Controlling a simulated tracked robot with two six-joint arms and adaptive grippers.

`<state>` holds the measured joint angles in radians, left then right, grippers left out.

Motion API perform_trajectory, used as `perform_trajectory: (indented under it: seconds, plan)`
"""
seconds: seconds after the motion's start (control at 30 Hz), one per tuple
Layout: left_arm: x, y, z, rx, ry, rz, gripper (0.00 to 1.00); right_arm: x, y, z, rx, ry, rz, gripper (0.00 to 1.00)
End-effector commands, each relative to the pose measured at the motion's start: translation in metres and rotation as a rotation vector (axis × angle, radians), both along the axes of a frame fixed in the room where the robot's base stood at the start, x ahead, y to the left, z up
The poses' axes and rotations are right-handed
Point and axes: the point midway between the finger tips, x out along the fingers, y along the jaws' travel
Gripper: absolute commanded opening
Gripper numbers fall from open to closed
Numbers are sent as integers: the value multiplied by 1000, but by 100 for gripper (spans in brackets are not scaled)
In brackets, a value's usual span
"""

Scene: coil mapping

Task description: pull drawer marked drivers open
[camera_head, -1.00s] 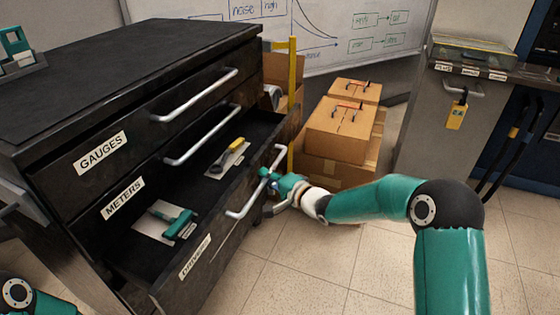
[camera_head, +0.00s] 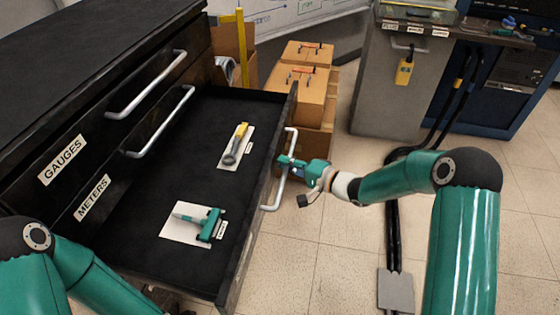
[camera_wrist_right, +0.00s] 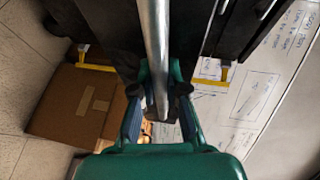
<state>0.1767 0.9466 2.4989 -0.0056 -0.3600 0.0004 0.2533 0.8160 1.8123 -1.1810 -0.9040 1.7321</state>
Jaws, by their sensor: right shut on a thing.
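The drivers drawer (camera_head: 140,235) is the lowest of three in the black cabinet and stands far out, its floor in plain sight. Its label is hidden from this angle. My right gripper (camera_head: 287,163) is shut on the drawer's silver handle (camera_head: 272,207), at the far part of the bar. In the right wrist view the handle bar (camera_wrist_right: 155,50) runs between the two fingers of the right gripper (camera_wrist_right: 156,105). Inside the drawer lie a yellow-and-grey tool (camera_head: 236,144) and a green-handled tool (camera_head: 203,223), each on a white card. My left arm shows at lower left; its gripper is out of view.
The gauges drawer (camera_head: 150,92) and meters drawer (camera_head: 165,125) above are closed. Cardboard boxes (camera_head: 300,85) stand behind the open drawer. A grey cabinet (camera_head: 385,95) stands at the back right, with black cables and a grey plate (camera_head: 396,290) on the floor.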

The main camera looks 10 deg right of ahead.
Motion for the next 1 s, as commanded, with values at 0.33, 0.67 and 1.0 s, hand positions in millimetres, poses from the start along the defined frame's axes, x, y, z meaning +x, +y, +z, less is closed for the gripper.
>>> perform_trajectory:
  seconds: [0.33,0.67,1.0]
  plan:
    - [0,0,-1,0,0,0,0,-4,7,-7,-4,14,18,26]
    - [0,0,0,0,0,0,0,-1,4,-3,-4,7,10,39]
    - [0,0,0,0,0,0,0,-21,-18,3,-4,6,6,39]
